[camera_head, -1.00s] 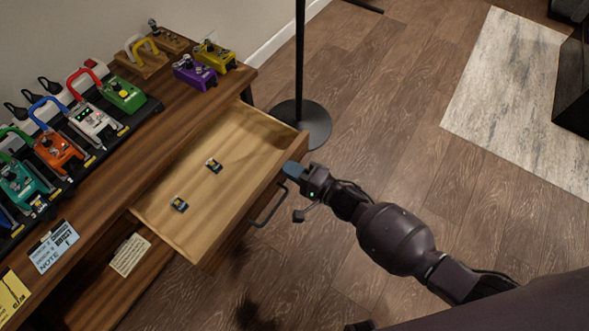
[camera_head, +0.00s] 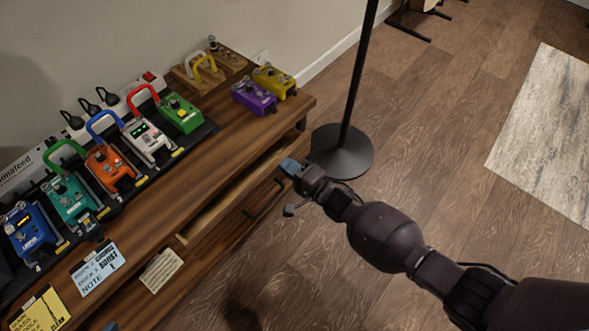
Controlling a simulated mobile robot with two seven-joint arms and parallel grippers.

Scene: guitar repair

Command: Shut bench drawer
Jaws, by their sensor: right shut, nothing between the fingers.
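The drawer's contents are hidden under the bench top. My left gripper is not clearly in view; only a small blue-grey tip shows at the bottom left edge.
Several colored pedals stand on a black board (camera_head: 130,190) on the bench. A purple pedal (camera_head: 254,96) and a yellow pedal (camera_head: 273,80) sit near its far end. A black stand with a round base (camera_head: 342,155) is close beyond my right gripper.

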